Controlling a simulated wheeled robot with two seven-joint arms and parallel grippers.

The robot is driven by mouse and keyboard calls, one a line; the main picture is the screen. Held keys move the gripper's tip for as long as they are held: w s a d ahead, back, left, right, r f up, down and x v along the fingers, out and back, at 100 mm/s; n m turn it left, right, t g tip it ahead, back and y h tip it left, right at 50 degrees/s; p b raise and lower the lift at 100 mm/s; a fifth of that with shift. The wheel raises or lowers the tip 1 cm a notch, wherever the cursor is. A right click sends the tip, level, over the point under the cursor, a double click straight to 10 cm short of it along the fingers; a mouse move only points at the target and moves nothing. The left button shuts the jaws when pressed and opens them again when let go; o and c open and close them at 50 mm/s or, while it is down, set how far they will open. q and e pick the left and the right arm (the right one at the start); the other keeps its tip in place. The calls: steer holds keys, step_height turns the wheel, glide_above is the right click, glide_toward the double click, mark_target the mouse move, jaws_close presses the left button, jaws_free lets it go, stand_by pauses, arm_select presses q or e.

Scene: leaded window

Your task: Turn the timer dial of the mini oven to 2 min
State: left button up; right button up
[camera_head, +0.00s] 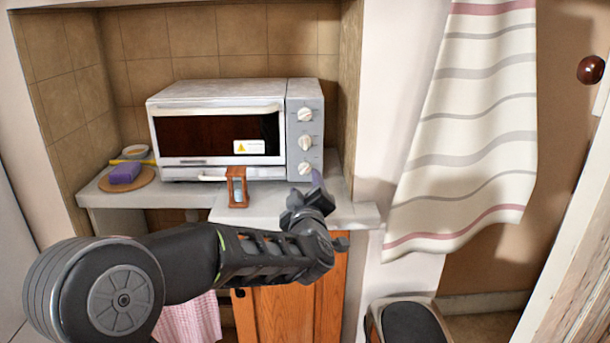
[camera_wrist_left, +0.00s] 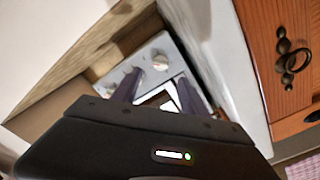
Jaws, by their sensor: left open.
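The mini oven (camera_head: 230,95) stands in the tiled alcove, with a grey control panel on its right side. Three pale dials sit one above another: an upper dial (camera_head: 305,114), a middle dial (camera_head: 305,141) and a lower dial (camera_head: 305,168). I cannot read their markings or tell which is the timer. My left gripper (camera_head: 316,182) is in front of and below the panel, by the counter edge, apart from the dials. In the left wrist view its two dark fingers are open and empty, pointing at the panel, with a dial (camera_wrist_left: 160,62) beyond them.
A brown wooden-looking stand (camera_head: 237,188) is on the counter (camera_head: 265,205) in front of the oven. A purple sponge (camera_head: 125,173) lies on a round board at left. A striped towel (camera_head: 470,120) hangs at right. A dark-lidded bin (camera_head: 410,322) stands below.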

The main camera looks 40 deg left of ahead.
mark_target(305, 171)
arm_select(q)
steer(key=x, duration=0.6)
steer(key=shift+w+a+f, duration=0.1)
steer(key=shift+w+a, duration=0.15)
steer(key=shift+c, duration=0.5)
jaws_close()
